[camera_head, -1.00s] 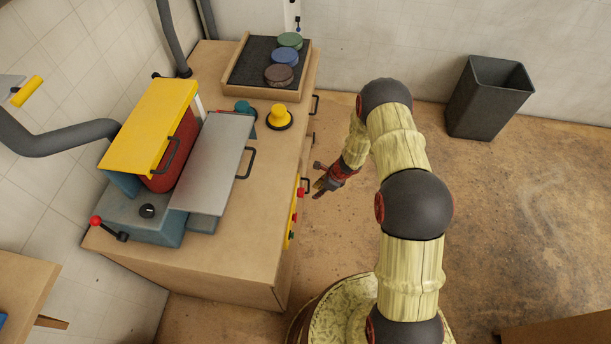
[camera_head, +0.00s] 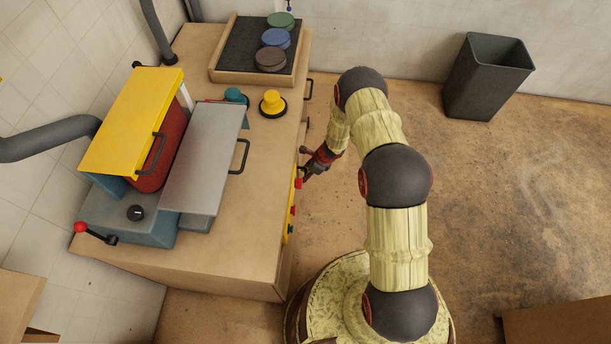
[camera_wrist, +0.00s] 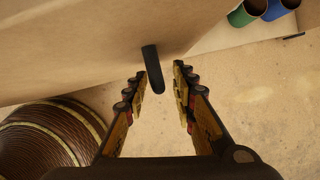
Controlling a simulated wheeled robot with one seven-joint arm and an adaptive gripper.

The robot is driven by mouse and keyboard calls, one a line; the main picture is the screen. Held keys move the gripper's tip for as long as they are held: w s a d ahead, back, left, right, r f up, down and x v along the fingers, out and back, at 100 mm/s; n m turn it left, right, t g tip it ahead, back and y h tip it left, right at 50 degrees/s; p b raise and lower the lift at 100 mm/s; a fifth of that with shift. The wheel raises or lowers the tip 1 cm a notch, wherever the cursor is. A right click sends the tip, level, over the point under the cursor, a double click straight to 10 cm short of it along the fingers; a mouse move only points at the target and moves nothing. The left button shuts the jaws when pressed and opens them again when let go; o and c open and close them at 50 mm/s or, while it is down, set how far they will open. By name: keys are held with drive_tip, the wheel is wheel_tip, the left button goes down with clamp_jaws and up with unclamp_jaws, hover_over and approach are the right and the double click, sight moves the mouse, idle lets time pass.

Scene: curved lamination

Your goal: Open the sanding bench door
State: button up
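The sanding bench (camera_head: 235,235) stands on the left in the head view, its front seen steeply from above. Its front panel (camera_wrist: 80,40) fills the upper left of the wrist view, with no open gap seen there. A dark bar handle (camera_wrist: 153,70) sticks out from this panel. My gripper (camera_wrist: 160,82) is open, with one finger on each side of the handle's end; I cannot tell whether either touches it. In the head view my gripper (camera_head: 307,174) is close to the bench front, by the yellow control strip (camera_head: 291,212).
More dark handles, one (camera_head: 309,90) near the back, stick out from the bench front. A sander with a yellow cover (camera_head: 135,115) and a tray (camera_head: 217,76) of discs are on top. A dark bin (camera_head: 487,80) stands at the back wall.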

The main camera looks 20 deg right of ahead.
drive_tip(key=shift+a+f, duration=0.1)
drive_tip(key=shift+f, duration=0.05)
drive_tip(key=shift+c, duration=0.6)
clamp_jaws()
idle(0.4)
